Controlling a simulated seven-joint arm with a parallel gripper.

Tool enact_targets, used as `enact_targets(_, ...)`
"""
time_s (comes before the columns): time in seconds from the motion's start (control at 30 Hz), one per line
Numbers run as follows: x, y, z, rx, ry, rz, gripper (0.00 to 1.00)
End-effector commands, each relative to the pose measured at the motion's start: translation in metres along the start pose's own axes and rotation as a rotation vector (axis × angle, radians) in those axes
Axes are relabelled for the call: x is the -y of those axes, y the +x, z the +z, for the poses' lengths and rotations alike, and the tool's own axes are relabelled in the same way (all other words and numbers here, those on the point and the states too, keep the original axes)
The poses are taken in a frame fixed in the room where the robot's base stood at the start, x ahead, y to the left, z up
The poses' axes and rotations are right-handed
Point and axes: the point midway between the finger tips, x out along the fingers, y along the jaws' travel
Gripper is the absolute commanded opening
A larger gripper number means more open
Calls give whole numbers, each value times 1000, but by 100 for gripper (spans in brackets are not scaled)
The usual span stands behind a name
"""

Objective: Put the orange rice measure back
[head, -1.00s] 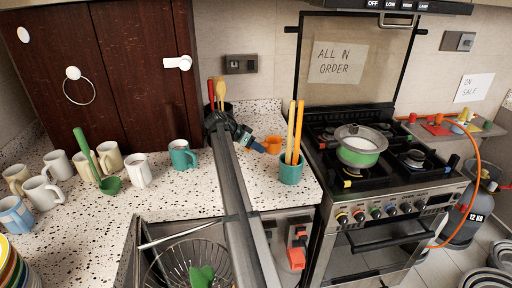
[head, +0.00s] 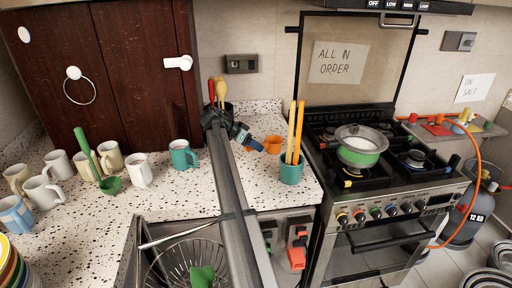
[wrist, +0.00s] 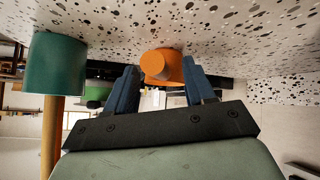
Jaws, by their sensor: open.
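The orange rice measure (head: 272,145) rests on the speckled counter near the back, left of the stove. In the wrist view the measure (wrist: 156,66) shows in the gap between my blue fingertips, with a rounded orange part facing the camera. My gripper (head: 257,146) is open, low over the counter, with its fingers toward the measure from the left. In the head view the fingers partly cover the measure's left side. I cannot tell whether they touch it.
A teal cup (head: 291,172) holding long wooden utensils stands just in front and right of the measure. A dark utensil holder (head: 224,107) is behind my arm. A pot (head: 358,150) sits on the stove.

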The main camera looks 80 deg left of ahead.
Motion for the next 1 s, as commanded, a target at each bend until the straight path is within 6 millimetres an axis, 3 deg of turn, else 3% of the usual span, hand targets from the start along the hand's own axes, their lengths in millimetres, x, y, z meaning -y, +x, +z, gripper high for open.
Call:
enact_targets(0.2,0,-43,0,-1,0,-2,54)
enact_targets(0.5,0,-87,0,-1,0,0,54)
enact_targets(0.7,0,-98,0,0,0,1,54)
enact_targets(1.0,0,-100,0,0,0,1,54)
